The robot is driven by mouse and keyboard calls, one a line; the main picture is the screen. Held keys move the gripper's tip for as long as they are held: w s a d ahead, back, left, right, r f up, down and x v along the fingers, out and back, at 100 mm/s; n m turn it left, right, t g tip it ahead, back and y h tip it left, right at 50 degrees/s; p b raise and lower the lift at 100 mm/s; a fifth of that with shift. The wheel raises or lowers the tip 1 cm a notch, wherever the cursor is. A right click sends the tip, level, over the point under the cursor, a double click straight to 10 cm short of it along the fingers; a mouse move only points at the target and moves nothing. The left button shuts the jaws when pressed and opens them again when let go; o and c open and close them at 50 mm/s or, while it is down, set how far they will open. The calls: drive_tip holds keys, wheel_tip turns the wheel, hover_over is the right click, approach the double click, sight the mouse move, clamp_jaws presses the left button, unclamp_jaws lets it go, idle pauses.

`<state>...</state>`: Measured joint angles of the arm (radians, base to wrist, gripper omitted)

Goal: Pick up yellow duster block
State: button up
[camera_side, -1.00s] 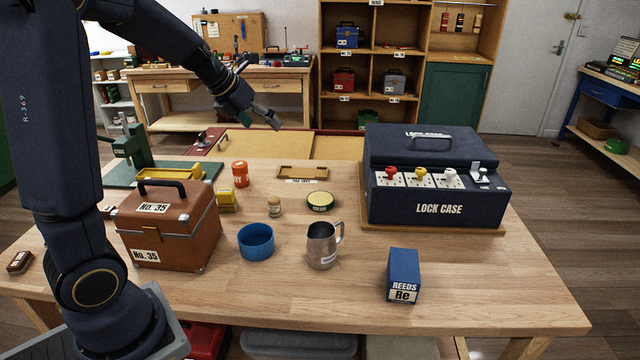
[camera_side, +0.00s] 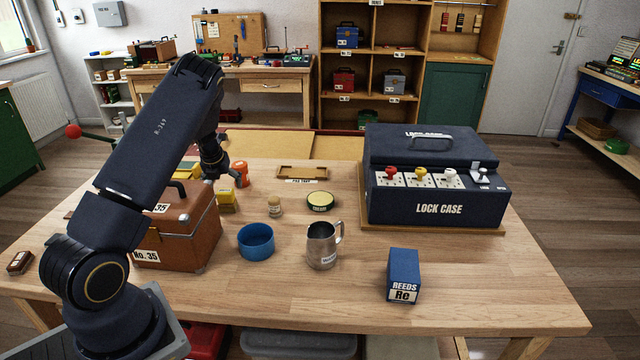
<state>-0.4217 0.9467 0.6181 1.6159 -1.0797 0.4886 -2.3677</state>
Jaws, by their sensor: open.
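The yellow duster block (camera_side: 228,201) rests on the wooden table, close to the right side of the brown case. My gripper (camera_side: 215,174) points down just above and behind the block, beside the case's upper right corner. It is open. Its fingertips are small and dark here, and I cannot tell whether they touch anything. No gap between the fingers and the block can be made out clearly.
The brown case (camera_side: 183,232) stands left of the block. An orange can (camera_side: 241,172) is close behind. A small jar (camera_side: 275,207), a blue bowl (camera_side: 256,243), a metal jug (camera_side: 322,247) and a lock case (camera_side: 436,185) stand to the right.

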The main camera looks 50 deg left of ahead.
sight(225, 190)
drive_tip(key=x, duration=0.6)
drive_tip(key=shift+s+a+f, duration=0.15)
drive_tip(key=shift+s+f, duration=0.05)
drive_tip(key=shift+f, duration=0.1)
drive_tip(key=shift+c, duration=0.3)
drive_tip(key=c, duration=1.2)
drive_tip(key=shift+c, duration=0.2)
